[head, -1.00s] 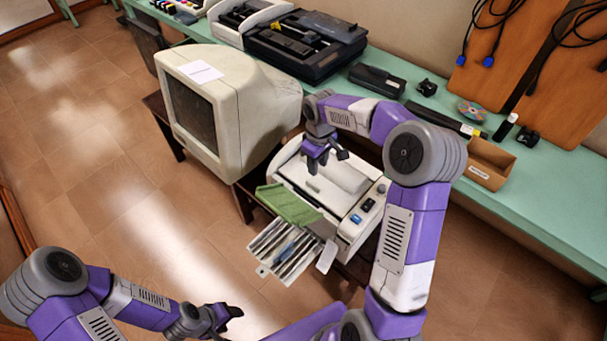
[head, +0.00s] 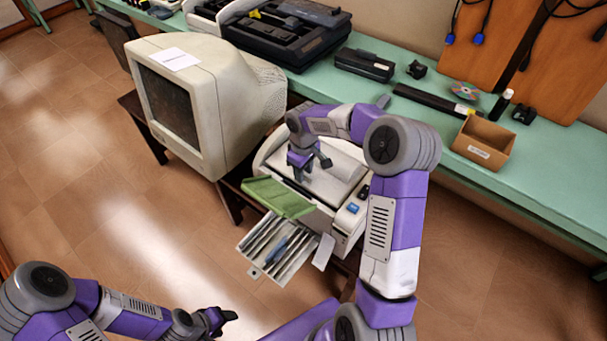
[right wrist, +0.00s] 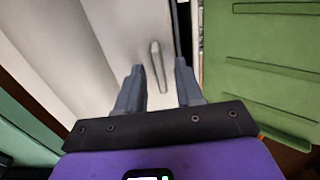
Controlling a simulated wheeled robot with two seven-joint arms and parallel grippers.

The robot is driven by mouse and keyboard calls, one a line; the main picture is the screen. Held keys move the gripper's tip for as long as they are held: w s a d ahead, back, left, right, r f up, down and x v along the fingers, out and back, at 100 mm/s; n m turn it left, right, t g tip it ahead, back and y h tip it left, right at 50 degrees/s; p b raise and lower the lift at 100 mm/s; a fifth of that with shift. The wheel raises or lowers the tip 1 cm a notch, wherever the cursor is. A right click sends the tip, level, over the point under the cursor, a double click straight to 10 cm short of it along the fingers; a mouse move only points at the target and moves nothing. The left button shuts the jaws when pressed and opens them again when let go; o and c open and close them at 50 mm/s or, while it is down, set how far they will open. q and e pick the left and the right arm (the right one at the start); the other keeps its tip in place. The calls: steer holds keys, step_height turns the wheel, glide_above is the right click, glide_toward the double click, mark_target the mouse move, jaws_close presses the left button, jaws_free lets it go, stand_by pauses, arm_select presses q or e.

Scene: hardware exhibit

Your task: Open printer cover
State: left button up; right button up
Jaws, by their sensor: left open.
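The white printer (head: 331,212) stands low beside the bench, with a green flap (head: 277,198) on its near left side and a striped tray (head: 259,247) sticking out below it. Its pale cover (right wrist: 115,40) has a small raised grey handle (right wrist: 156,57), seen in the right wrist view. My right gripper (head: 312,169) is over the cover. In the right wrist view its fingers (right wrist: 159,68) are apart, with the handle showing between them; contact cannot be told. The cover looks down. My left gripper (head: 226,319) is open and empty, low over the floor, away from the printer.
An old monitor (head: 203,98) stands close to the printer's left. The green bench (head: 400,122) behind holds a black machine (head: 285,36), a small box (head: 483,143) and other items. Open floor (head: 110,215) lies to the left.

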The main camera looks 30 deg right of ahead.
steer(key=shift+f, duration=0.45)
steer(key=shift+c, duration=0.4)
jaws_close()
stand_by(0.8)
